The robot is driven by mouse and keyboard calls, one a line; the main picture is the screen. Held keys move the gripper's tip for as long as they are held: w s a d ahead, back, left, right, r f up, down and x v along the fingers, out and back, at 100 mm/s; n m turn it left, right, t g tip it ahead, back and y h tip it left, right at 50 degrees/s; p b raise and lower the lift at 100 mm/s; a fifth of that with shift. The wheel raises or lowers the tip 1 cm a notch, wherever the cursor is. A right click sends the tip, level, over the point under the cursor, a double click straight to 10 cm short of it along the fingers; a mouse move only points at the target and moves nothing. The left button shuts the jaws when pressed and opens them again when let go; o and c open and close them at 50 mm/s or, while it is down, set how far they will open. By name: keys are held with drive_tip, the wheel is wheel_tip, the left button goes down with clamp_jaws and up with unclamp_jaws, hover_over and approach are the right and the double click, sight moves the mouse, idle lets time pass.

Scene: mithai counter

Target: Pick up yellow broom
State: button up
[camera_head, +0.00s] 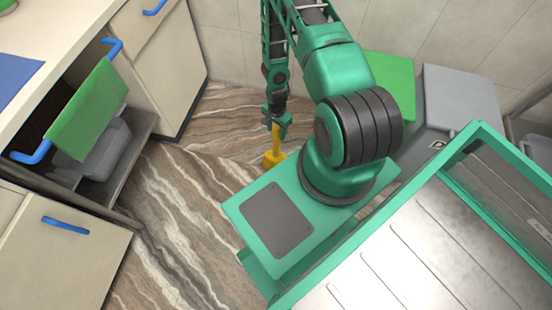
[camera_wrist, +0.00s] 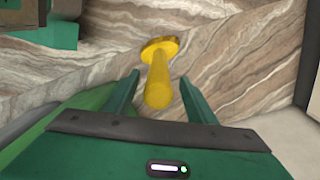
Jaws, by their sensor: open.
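The yellow broom (camera_head: 273,148) stands upright on the floor in the head view, its wide base (camera_head: 274,159) down and its handle rising toward my gripper (camera_head: 277,122). In the wrist view the yellow broom (camera_wrist: 158,80) shows with its handle end close to the camera and its base farther off. My gripper (camera_wrist: 158,92) is open, with one green finger on each side of the handle in the picture. Gaps show between the handle and both fingers, so they look apart from it. I cannot tell exactly how deep the handle lies between them.
Brown marbled floor (camera_head: 190,200) is clear left of the broom. Cabinets line the left, with an open compartment holding a grey bin (camera_head: 95,150) and a green cloth (camera_head: 90,108) on its blue-handled door. A green-lidded bin (camera_head: 390,80) and a grey bin (camera_head: 460,95) stand at the right.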

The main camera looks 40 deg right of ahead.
drive_tip(key=shift+s+f, duration=0.1)
drive_tip(key=shift+f, duration=2.05)
drive_tip(key=c, duration=1.1)
drive_tip(key=shift+r, duration=0.1)
